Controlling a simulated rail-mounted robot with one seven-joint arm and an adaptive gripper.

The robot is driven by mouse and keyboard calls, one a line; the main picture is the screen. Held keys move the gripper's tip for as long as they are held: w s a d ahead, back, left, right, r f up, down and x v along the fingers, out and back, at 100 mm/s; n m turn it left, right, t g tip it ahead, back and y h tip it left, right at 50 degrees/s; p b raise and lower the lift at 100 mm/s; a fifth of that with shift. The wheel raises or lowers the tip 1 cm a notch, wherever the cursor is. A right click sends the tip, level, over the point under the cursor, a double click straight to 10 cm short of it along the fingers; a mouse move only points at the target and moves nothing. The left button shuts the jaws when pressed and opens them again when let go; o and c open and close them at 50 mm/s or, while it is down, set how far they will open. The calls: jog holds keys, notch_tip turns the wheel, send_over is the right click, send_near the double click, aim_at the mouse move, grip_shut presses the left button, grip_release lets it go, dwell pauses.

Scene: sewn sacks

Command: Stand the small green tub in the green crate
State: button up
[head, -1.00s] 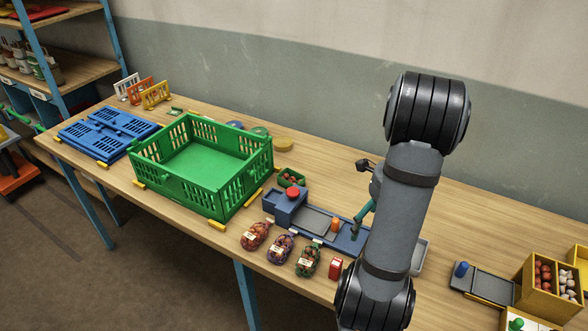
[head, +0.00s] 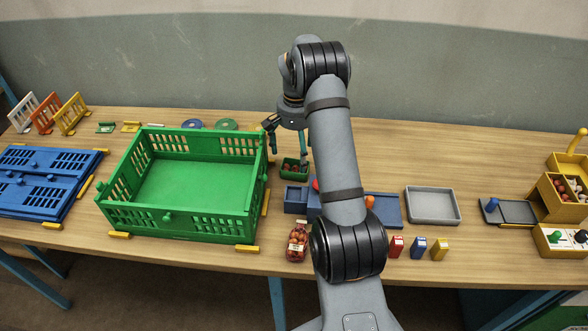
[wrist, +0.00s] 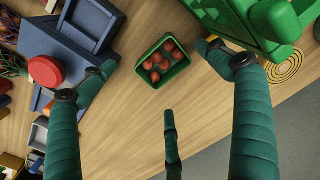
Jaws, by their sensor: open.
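The small green tub (head: 293,168) stands on the table just right of the green crate and holds several reddish round items. In the wrist view the tub (wrist: 163,62) lies between and beyond my spread fingers, touched by none of them. The green crate (head: 180,224) is open-topped with slatted walls, and its floor is bare. My gripper (head: 288,145) is open and empty, pointing down above the tub; in the wrist view its teal fingers (wrist: 160,75) are wide apart. A crate corner (wrist: 225,20) shows close to one finger.
A blue device (head: 296,197) with a red knob stands just in front of the tub, partly behind my arm. Yellow blocks (head: 246,248) sit around the crate's base. A netted bag (head: 297,243) lies at the front edge. A grey tray (head: 433,205) is to the right.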

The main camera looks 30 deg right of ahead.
aim_at(295, 165)
jog(key=shift+w+f+p, duration=0.2)
jog(key=shift+f+p, duration=1.1)
jog(key=shift+f, duration=2)
jog(key=shift+c, duration=0.6)
jog(key=c, duration=1.6)
jog(key=shift+c, duration=0.2)
jog(key=shift+r, duration=0.15)
